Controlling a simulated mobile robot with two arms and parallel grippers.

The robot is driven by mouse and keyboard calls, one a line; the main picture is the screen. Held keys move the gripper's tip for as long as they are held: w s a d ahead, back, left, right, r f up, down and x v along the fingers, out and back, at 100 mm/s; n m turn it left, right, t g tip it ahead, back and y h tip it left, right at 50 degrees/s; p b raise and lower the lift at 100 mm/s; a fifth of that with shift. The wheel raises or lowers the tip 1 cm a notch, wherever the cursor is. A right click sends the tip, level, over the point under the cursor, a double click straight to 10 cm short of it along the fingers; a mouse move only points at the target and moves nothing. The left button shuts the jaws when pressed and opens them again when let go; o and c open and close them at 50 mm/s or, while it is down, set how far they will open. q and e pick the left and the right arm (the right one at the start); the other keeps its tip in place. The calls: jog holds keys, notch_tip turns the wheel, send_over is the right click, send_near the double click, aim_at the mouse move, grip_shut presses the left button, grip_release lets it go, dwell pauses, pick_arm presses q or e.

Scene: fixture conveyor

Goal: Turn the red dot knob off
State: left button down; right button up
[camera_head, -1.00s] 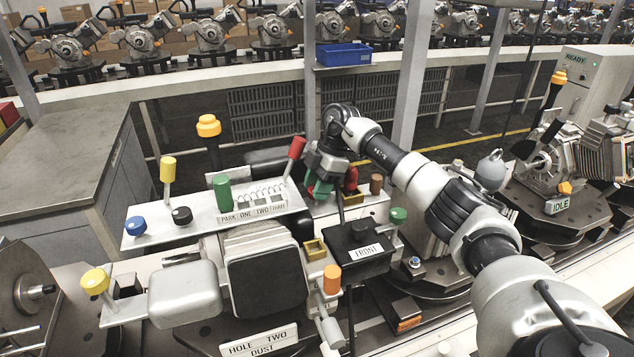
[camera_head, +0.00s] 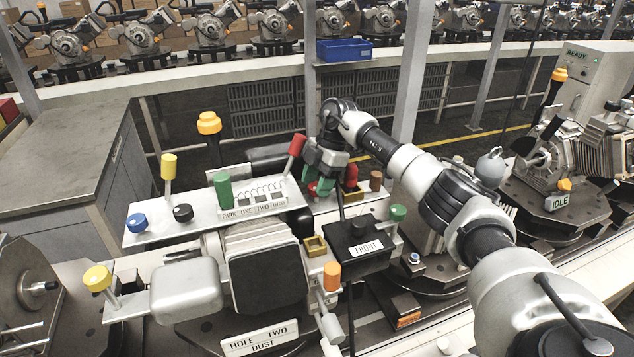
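My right gripper (camera_head: 321,184) points down over the far right part of the fixture's control panel, beside a red knob (camera_head: 351,175). A dark red patch shows at its green fingertips. I cannot tell whether that patch is a separate knob or whether the fingers touch it. The finger gap is too small and covered to read. A red-topped lever (camera_head: 297,145) leans just left of the gripper. No dot marking can be made out on any red part. My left gripper is not in view.
A green handle (camera_head: 222,190) stands by the PARK/ONE/TWO label plate. Blue (camera_head: 137,222) and black (camera_head: 183,213) knobs lie left of it. A brown knob (camera_head: 376,181), a green knob (camera_head: 398,213) and the black FRONT box (camera_head: 359,236) crowd the gripper's right and near side.

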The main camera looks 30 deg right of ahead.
jog(key=shift+d+r+b, duration=0.25)
jog(key=shift+r+b, duration=0.05)
jog(key=shift+r, duration=0.15)
jog(key=b+v, duration=0.2)
jog(key=v, duration=0.7)
jog(key=shift+r+b, duration=0.3)
jog(key=shift+r, duration=0.05)
